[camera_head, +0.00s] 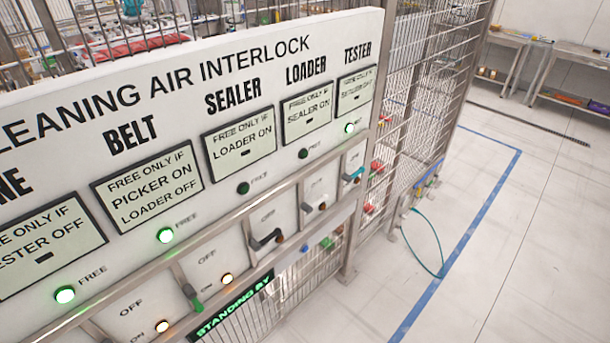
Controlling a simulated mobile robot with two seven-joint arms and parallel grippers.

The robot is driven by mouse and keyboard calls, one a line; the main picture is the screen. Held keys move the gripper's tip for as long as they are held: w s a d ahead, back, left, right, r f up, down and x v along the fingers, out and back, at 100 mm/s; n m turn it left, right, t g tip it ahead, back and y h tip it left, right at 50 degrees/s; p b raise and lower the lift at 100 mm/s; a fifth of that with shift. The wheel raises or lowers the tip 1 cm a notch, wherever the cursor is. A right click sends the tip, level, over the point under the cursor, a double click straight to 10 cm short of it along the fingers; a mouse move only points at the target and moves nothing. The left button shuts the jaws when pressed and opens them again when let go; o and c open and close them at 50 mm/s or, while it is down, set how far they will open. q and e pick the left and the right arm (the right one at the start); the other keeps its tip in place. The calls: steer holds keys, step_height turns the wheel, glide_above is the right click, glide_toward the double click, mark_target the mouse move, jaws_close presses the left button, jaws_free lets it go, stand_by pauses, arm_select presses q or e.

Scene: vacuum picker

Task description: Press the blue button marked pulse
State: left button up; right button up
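No button with a readable "pulse" marking shows. A small blue round part (326,243) sits low at the panel's right end, below the row of levers. It may be a button, but it is too small to tell and I can read no label on it. The white panel (345,30) is headed "...leaning air interlock" and fills the left half of the view. A dark strip display (235,308) at its lower edge reads "STANDING BY" in green. Neither of my grippers is in view.
Green lamps glow under belt (165,235) and tester (349,128); sealer (243,188) and loader (303,153) are dark. Mesh fencing (440,60) stands behind.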

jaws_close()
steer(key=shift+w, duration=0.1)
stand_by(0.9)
